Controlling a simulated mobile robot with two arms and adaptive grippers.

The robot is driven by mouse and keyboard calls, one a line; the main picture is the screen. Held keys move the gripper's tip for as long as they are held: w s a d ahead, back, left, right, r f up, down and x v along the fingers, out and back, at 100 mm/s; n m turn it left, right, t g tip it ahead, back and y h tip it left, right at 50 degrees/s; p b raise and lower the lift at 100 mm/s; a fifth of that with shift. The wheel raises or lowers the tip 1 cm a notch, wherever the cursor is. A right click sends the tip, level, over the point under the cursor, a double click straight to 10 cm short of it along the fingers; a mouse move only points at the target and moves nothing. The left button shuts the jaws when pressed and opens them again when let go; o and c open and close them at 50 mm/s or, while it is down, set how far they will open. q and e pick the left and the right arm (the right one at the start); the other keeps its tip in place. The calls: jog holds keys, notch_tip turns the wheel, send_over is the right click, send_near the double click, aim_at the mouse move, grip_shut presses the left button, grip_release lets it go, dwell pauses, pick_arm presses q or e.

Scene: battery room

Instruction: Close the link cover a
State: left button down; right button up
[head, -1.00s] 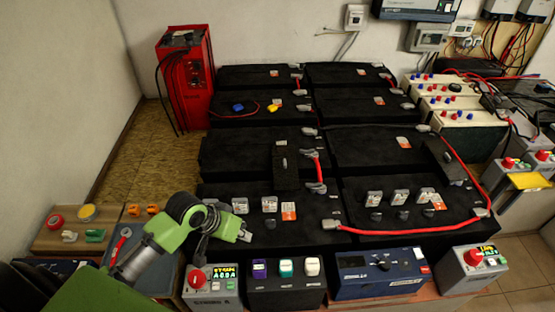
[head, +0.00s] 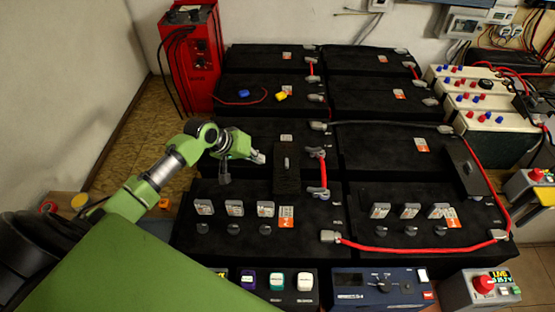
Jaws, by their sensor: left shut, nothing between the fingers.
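A dark rectangular cover (head: 286,172) with a small light handle lies across the seam of the left front and middle batteries. It is beside an exposed red link (head: 322,170) with grey terminal clamps, which it does not cover. A similar dark cover (head: 462,167) lies on the right batteries; no label tells which one is a. My left gripper (head: 259,157) is shut and empty, just left of the left cover, with its tip near the cover's far left side. I cannot tell whether they touch. My right gripper is not in view.
A long red cable (head: 410,249) runs along the right front battery. Upright tagged switches (head: 235,209) stand on the front batteries. Control boxes (head: 380,283) line the front edge. A red cabinet (head: 190,60) stands at the back left. The middle left battery top is mostly clear.

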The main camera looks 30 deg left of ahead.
aim_at(283, 164)
pick_arm(q)
jog(key=w+d+f+p, duration=0.1)
jog(key=w+d+f, duration=0.2)
jog(key=d, duration=0.1)
jog(key=shift+w+f, duration=0.15)
jog(key=shift+w, duration=0.25)
jog(key=shift+w+d+p, duration=0.1)
jog(key=shift+d+p, duration=0.1)
jog(key=shift+p, duration=0.1)
jog(key=shift+w+d, duration=0.1)
jog(key=shift+f, duration=0.1)
jog(key=w+d+p, duration=0.1)
jog(key=w+d, duration=0.3)
jog(key=d, duration=0.6)
jog(key=shift+w, duration=0.4)
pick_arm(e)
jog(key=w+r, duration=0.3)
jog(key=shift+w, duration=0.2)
